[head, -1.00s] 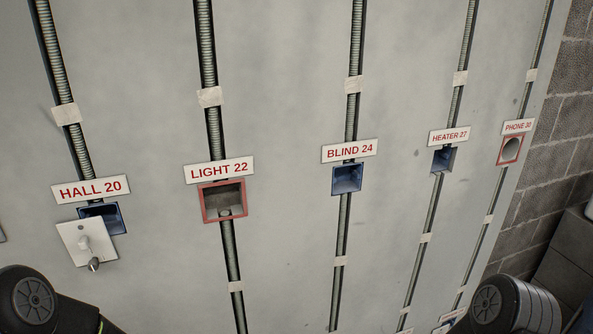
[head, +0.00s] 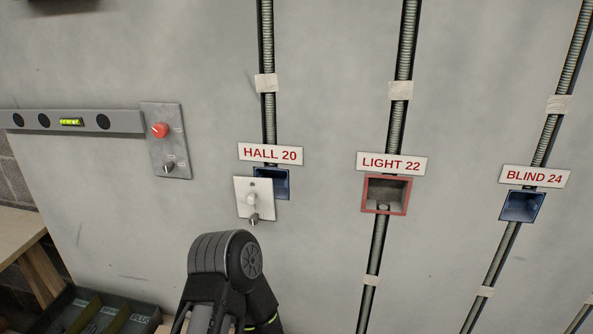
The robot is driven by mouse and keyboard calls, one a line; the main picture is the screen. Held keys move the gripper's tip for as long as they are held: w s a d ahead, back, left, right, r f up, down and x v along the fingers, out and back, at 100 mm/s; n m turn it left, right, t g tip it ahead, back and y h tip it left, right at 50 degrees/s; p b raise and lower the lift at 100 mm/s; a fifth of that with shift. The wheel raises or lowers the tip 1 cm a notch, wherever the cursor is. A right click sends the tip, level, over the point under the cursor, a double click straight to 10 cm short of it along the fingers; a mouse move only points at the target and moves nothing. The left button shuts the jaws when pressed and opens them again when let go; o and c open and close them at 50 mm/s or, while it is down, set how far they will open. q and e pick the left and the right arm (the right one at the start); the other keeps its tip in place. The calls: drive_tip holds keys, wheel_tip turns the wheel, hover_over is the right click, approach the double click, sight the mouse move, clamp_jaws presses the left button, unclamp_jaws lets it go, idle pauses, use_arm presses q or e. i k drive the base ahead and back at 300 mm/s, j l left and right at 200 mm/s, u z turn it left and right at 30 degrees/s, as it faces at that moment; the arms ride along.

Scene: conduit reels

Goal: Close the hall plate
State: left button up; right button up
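The white hall plate (head: 243,205) hangs slightly tilted over the lower left part of the blue hall box (head: 283,179), under the HALL 20 label (head: 270,154). The upper right of the box stays uncovered and open. A pale toggle sticks out of the plate's middle, and a grey metal knob or screw shows at its lower edge. A black link of one of my arms rises from the bottom, just below the plate. Neither of my grippers shows in the head view.
To the right are the open red-framed LIGHT 22 box (head: 390,193) and the blue BLIND 24 box (head: 521,206). On the left are a grey control panel (head: 167,141) with a red knob and a spirit level (head: 100,121). A divided tray (head: 65,311) sits lower left beside a wooden bench (head: 18,233).

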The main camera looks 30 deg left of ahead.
sight(253, 195)
drive_tip(key=u, duration=1.15)
